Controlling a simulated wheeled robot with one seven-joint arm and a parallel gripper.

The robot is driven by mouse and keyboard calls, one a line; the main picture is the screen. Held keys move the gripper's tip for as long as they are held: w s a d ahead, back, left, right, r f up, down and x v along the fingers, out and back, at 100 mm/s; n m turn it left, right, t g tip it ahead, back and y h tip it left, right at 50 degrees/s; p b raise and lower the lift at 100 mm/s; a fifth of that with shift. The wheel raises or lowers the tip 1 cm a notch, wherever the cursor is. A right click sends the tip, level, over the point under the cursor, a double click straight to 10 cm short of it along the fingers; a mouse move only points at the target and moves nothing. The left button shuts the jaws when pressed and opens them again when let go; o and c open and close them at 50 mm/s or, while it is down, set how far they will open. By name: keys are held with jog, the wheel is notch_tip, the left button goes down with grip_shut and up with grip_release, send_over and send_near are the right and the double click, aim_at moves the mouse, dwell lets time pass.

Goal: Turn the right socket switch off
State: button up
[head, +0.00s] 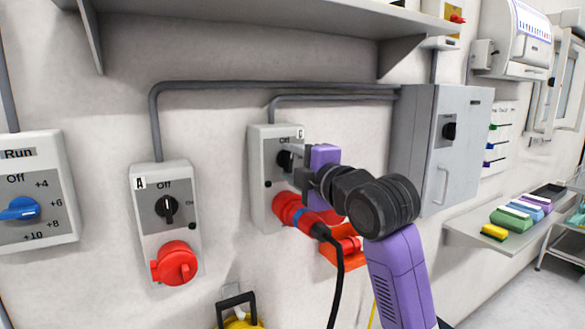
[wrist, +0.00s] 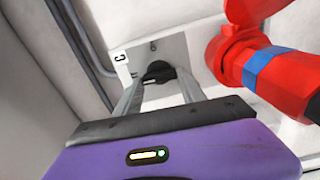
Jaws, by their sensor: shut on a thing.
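The right socket box (head: 262,142) is a pale grey wall unit with a dark rotary switch (head: 283,161) above a red socket (head: 287,208). The switch also shows in the wrist view (wrist: 158,71), between my two fingers. My gripper (wrist: 158,84) is shut on the switch, one finger on each side. In the head view my gripper (head: 291,154) reaches the box from the right and its purple body hides part of the panel. The switch's exact angle cannot be told. A red plug with a blue band (wrist: 270,65) sits at the socket.
The left socket box (head: 148,215), marked A, has its own black switch and red socket. A grey cabinet (head: 410,150) stands close to the right. A shelf (head: 250,17) juts out above. A black cable (head: 340,280) hangs from the plug below my arm.

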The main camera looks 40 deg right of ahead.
jog(key=shift+f+n, duration=0.1)
jog(key=shift+n, duration=0.3)
jog(key=o, duration=1.4)
jog(key=shift+c, duration=0.2)
jog(key=shift+s, duration=0.1)
jog(key=b+v, duration=0.1)
jog(key=v, duration=0.6)
jog(key=shift+s+a, duration=0.15)
jog(key=shift+s, duration=0.2)
